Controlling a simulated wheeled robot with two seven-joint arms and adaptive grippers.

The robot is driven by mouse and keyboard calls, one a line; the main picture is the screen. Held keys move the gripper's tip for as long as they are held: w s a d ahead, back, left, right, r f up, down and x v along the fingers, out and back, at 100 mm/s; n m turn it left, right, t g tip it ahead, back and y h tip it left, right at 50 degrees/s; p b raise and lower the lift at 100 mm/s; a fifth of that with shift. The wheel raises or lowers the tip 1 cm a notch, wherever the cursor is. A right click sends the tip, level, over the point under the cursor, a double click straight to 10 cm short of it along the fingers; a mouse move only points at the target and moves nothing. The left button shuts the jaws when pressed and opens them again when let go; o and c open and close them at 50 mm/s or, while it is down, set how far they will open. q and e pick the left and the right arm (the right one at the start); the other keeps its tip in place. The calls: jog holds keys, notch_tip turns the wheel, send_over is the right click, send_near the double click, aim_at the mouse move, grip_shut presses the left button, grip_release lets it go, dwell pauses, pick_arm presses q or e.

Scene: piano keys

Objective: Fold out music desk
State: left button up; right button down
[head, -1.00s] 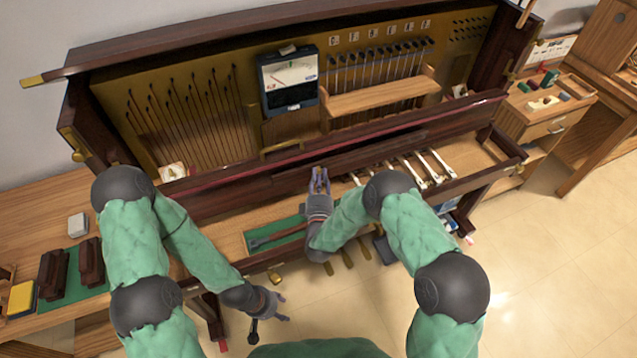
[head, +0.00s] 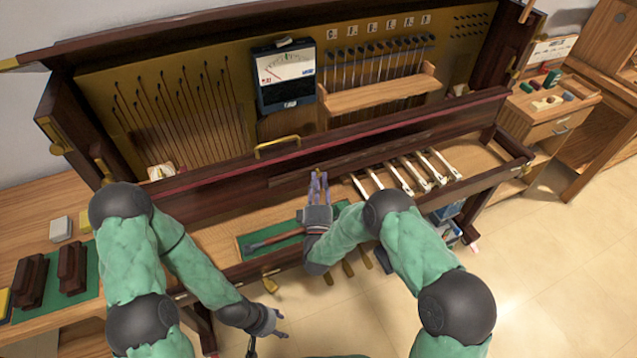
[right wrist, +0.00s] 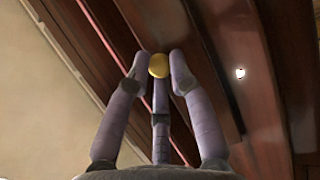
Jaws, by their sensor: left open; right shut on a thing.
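The music desk appears to be the long dark wood panel (head: 400,142) with a red strip, across the piano front above the keys' shelf. My right gripper (head: 318,176) is at the middle of this panel. In the right wrist view its fingers (right wrist: 157,68) are shut on a small round brass knob (right wrist: 158,65), close to the dark wood. The knob is hidden by the fingers in the head view. My left gripper (head: 279,324) is open and empty, low in front of the piano and apart from it.
A brass handle (head: 278,143) stands above the panel edge. White keys (head: 410,172) lie on the shelf to the right; a tool (head: 275,240) lies on a green mat (head: 335,209). A meter (head: 286,78) and wooden rack (head: 380,93) stand behind the panel.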

jog(key=c, duration=1.4)
grip_release()
jog(key=shift+v, duration=6)
